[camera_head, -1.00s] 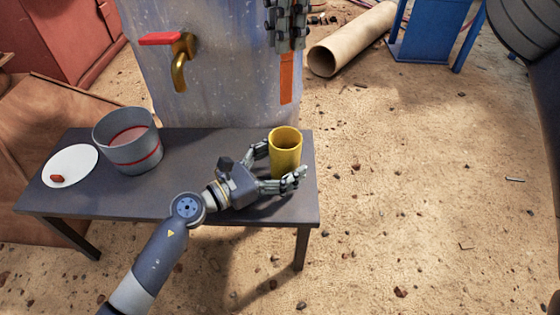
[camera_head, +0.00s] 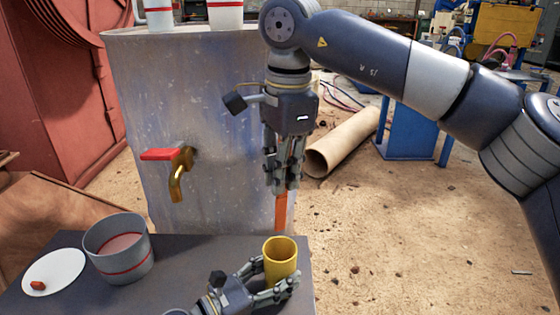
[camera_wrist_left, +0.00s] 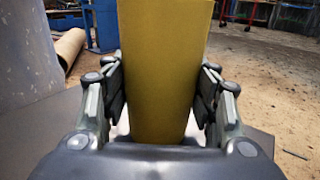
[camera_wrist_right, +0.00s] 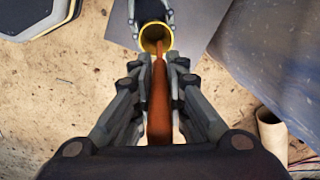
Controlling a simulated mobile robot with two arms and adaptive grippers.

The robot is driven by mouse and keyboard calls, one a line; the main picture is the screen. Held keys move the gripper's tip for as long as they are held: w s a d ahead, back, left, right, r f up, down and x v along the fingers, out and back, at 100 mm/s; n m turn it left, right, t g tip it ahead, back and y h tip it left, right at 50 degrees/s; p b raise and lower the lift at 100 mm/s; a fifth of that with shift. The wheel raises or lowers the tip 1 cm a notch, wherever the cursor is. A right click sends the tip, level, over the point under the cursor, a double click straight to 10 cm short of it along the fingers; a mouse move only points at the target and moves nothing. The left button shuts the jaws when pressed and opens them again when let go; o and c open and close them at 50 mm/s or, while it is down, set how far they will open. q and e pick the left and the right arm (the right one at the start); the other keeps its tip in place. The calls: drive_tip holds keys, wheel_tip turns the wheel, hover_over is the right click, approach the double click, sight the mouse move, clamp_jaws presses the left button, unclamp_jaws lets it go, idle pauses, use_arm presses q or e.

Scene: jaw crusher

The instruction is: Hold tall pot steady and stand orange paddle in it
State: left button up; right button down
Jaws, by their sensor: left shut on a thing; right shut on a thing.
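The tall yellow pot (camera_head: 281,262) stands upright near the right end of the dark table. My left gripper (camera_head: 271,276) is shut around its sides; the pot also fills the middle of the left wrist view (camera_wrist_left: 163,70). My right gripper (camera_head: 284,180) is shut on the orange paddle (camera_head: 281,212), which hangs upright. The paddle's lower end is close to the pot's mouth. In the right wrist view the paddle (camera_wrist_right: 159,100) runs between the fingers and its far end overlaps the pot's opening (camera_wrist_right: 155,38). I cannot tell whether the tip is inside the rim.
A grey pot with a red band (camera_head: 122,262) and a white plate (camera_head: 58,276) with a small red-brown piece are on the table (camera_head: 190,262) at left. A large pale tank (camera_head: 205,90) with a brass tap (camera_head: 181,172) stands behind. Open ground lies at right.

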drive_tip(key=shift+s+d+f, duration=0.1)
drive_tip(key=shift+s+f, duration=0.1)
drive_tip(key=shift+f, duration=0.45)
wheel_tip(320, 180, down, 12)
idle(0.8)
drive_tip(key=shift+f, duration=0.1)
drive_tip(key=c, duration=1.5)
unclamp_jaws()
drive_tip(key=shift+c, duration=0.2)
wheel_tip(320, 180, up, 12)
drive_tip(key=s, duration=0.1)
drive_tip(key=shift+d, duration=0.35)
